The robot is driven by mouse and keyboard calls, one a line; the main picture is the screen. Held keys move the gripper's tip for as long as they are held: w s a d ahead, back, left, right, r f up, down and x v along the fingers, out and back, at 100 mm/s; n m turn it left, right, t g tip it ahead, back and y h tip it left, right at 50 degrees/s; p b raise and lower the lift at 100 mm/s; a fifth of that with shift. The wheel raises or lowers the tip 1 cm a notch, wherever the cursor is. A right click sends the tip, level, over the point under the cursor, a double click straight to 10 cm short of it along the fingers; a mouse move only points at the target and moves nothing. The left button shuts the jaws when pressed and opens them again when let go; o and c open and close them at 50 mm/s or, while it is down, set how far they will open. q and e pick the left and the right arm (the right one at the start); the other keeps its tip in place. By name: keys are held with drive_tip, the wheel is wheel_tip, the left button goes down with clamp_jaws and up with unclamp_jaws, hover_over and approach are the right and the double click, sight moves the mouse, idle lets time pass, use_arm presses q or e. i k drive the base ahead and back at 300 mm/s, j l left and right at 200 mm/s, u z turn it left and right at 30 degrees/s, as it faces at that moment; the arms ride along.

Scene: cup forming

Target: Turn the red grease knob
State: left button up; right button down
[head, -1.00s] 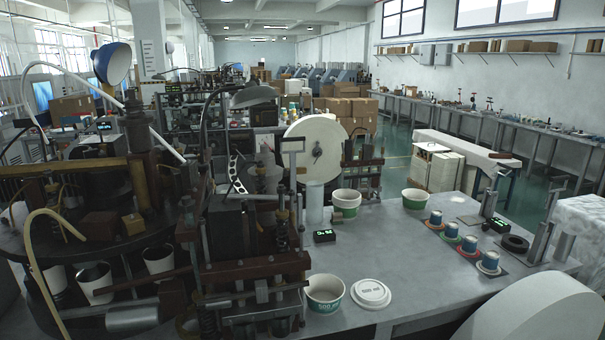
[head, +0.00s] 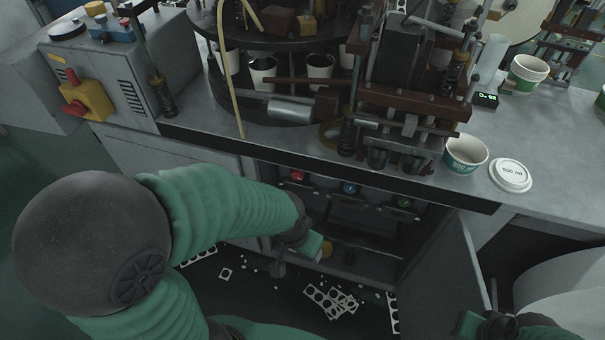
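The red grease knob (head: 298,175) sits at the left of a row inside the open cabinet under the machine table. A blue knob (head: 349,188) and a green knob (head: 404,202) are to its right. My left gripper (head: 297,258) is in front of the cabinet opening, below the red knob and apart from it. Its fingers are small and partly hidden, so its opening is unclear. My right gripper (head: 492,318) is at the lower right, beside the free edge of the open cabinet door (head: 446,275). Its fingers are too dark to read.
Punched white scraps (head: 330,300) lie on the floor below. The table edge (head: 330,163) overhangs the cabinet. A control box with a red and yellow switch (head: 85,100) stands at the upper left.

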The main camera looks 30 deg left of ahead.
sight(297, 175)
drive_tip(key=k+j+u, duration=0.1)
drive_tip(key=k+u, duration=0.35)
drive_tip(key=k, duration=0.25)
drive_tip(key=l+u, duration=0.25)
drive_tip(key=l, duration=0.4)
drive_tip(key=l+u, duration=0.25)
drive_tip(key=l, duration=0.4)
drive_tip(key=i+j+z, duration=0.15)
drive_tip(key=j, duration=0.2)
drive_tip(key=i+j+z, duration=0.35)
drive_tip(key=j, duration=0.45)
drive_tip(key=i, duration=0.1)
